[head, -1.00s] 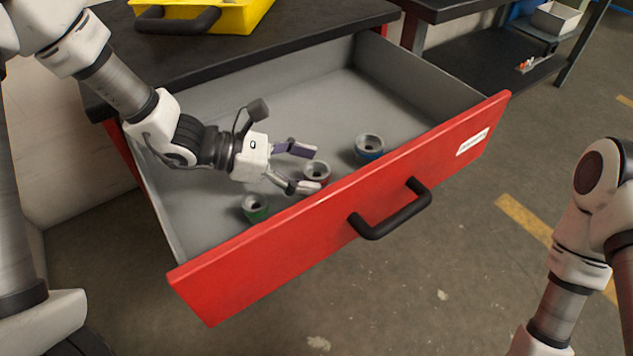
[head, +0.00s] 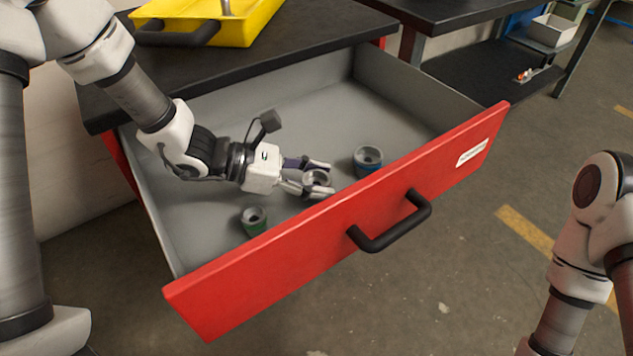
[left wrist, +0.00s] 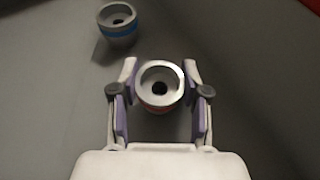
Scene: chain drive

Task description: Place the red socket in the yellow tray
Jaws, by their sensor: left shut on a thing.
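The red socket (left wrist: 159,86) is a short grey cup with a red band, standing upright in the open drawer. It also shows in the head view (head: 317,178), partly hidden by the fingers. My left gripper (head: 319,179) is shut on it, with one finger on each side in the left wrist view (left wrist: 159,88). The yellow tray (head: 262,22) is on the black cabinet top above the drawer, cut off by the picture's upper edge. My right gripper is out of view; only part of my right arm shows.
A blue-banded socket (head: 367,160) stands right of the held one, and a green-banded socket (head: 253,221) stands to the left. The red drawer front (head: 345,235) has a black handle (head: 390,222). A black bar handle (head: 178,36) is by the tray. The drawer's rear floor is clear.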

